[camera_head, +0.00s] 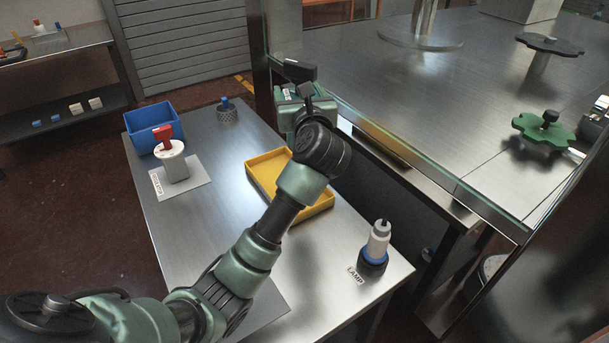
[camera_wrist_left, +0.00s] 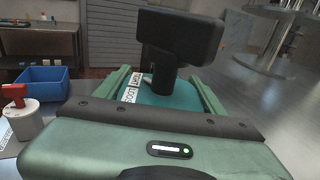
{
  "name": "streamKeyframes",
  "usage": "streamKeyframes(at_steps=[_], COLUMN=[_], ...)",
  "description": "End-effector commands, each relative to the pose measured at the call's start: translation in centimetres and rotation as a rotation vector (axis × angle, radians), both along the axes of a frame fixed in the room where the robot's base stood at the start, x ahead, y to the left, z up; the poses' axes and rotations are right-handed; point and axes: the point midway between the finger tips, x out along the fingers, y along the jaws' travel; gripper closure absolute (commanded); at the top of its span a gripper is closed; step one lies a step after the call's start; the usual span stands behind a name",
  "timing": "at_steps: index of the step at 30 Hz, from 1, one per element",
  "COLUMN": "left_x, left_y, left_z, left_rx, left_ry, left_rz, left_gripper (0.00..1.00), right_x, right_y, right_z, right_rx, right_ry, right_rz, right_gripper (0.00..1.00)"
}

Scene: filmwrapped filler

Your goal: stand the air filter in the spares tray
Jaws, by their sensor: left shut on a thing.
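My left gripper (camera_head: 304,99) is at the far right corner of the bench, beside the machine. It is shut on a teal fixture with a black T-shaped handle (camera_wrist_left: 182,38). Labels reading TIGHT and LOOSE show on the fixture; the exact contact is hidden. The black handle also shows in the head view (camera_head: 299,71). A mesh cylinder with a blue top (camera_head: 227,113) stands at the back of the bench; I cannot tell whether it is the air filter. A shallow yellow tray (camera_head: 262,166) lies mid-bench, partly behind my arm. No tray label is legible. My right gripper is out of view.
A blue bin (camera_head: 142,139) and a white part with a red handle (camera_head: 173,164) on a labelled mat are at left. A white and blue part (camera_head: 377,246) stands at the LAMP label. The machine's metal deck (camera_head: 420,95) edges the bench's right.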

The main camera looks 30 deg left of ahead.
Motion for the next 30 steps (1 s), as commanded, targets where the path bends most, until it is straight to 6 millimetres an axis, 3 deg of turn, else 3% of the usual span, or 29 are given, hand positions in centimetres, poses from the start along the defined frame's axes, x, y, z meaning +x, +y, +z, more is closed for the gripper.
streamKeyframes(at_steps=[15,30], left_x=[0.0,0.0], left_y=[0.0,0.0], left_z=[-12.2,-17.9], left_rx=[0.007,0.005], left_ry=[0.001,0.000], left_rz=[0.000,0.000], left_gripper=[1.00,1.00], right_x=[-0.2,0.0], right_y=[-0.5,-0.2], right_z=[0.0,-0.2], right_rx=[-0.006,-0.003], right_ry=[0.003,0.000], right_rz=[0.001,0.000], right_gripper=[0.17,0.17])
